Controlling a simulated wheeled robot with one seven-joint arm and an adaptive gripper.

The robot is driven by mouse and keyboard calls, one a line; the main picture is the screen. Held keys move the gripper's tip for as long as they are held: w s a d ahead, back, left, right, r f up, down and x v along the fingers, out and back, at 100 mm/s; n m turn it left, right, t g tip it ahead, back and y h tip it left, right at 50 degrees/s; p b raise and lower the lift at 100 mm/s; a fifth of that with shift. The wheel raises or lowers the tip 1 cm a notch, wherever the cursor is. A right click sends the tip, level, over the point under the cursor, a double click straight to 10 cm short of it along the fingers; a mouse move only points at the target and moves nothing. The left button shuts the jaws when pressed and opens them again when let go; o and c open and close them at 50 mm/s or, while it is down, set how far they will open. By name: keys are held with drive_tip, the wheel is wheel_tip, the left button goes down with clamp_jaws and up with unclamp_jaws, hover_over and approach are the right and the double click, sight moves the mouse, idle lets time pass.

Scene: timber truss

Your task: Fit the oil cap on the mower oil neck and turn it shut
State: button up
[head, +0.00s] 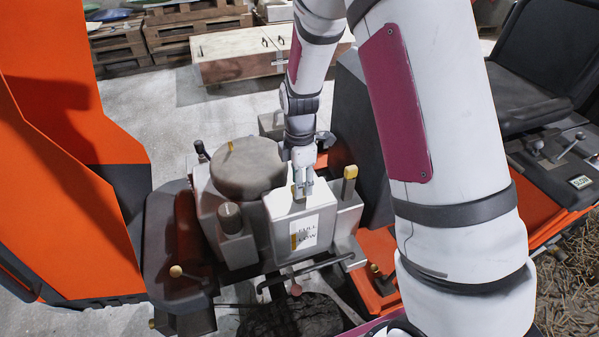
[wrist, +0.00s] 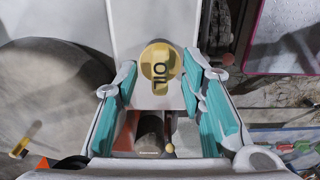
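The yellow oil cap (wrist: 161,64), marked "OIL", shows in the wrist view face-on against a pale surface. My gripper (wrist: 162,66) has its two teal-padded fingers spread on either side of it, with a narrow gap at each side. I cannot tell whether the cap lies between the fingertips or just beyond them. In the head view my gripper (head: 303,188) points down at the top of the pale engine block (head: 285,208), and a bit of yellow shows at its tips. I cannot make out the oil neck; the cap or my gripper may hide it.
A large round grey lid (head: 248,168) stands left of my gripper, with a small yellow piece (head: 230,146) on it. A yellow-topped post (head: 349,181) stands close on the right. Orange bodywork (head: 45,120) rises at left; a black seat (head: 525,90) is at right.

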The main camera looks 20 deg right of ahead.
drive_tip(key=shift+f, duration=0.2)
clamp_jaws()
drive_tip(key=c, duration=0.7)
unclamp_jaws()
drive_tip(key=shift+c, duration=0.2)
clamp_jaws()
drive_tip(key=m, duration=0.3)
drive_tip(key=shift+p, duration=0.3)
drive_tip(key=shift+m, duration=1.5)
